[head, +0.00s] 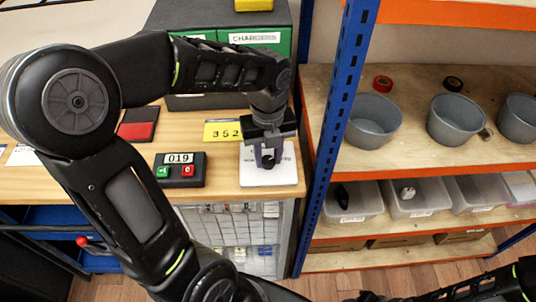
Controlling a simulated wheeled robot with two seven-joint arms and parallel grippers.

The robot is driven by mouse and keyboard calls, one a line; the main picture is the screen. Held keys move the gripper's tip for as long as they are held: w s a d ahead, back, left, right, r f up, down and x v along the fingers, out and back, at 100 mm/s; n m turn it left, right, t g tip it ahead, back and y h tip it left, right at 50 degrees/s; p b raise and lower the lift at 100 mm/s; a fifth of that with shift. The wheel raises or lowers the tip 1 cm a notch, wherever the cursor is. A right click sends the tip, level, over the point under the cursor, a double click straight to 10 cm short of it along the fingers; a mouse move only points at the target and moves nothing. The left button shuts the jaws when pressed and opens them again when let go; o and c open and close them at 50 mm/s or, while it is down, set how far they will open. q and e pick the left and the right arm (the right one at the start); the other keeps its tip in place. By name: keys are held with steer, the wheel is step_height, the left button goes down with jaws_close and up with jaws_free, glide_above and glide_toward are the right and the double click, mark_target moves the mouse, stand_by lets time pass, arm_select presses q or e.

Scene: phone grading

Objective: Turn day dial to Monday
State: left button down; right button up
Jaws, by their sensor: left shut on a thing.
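The day dial is a white square plate (254,179) with a small dark knob (267,163) near its middle, lying on the wooden bench. Faint markings show on the plate but are too small to read. My left gripper (266,157) points down over the plate and is shut on the knob. Its fingers and wrist hide much of the knob and the plate's upper part. Part of my right arm shows at the bottom right edge; its gripper is not in view.
A yellow number card (222,131) lies behind. A blue rack post (338,110) stands close on the right, beside shelves with grey bowls (372,122) and clear bins.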

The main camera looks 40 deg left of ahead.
arm_select(q)
steer(key=n+b, duration=0.1)
steer(key=n, duration=1)
steer(key=n+b, duration=0.1)
steer(key=n, duration=0.2)
steer(key=shift+n, duration=0.3)
steer(key=n, duration=0.3)
steer(key=shift+n+b, duration=0.3)
steer(key=shift+b, duration=0.05)
steer(key=n, duration=0.3)
steer(key=shift+n+b, duration=0.3)
steer(key=shift+b, duration=0.05)
steer(key=n, duration=0.3)
steer(key=shift+n+b, duration=0.3)
steer(key=shift+b, duration=0.05)
steer(key=shift+n+b, duration=0.3)
steer(key=shift+n, duration=1.6)
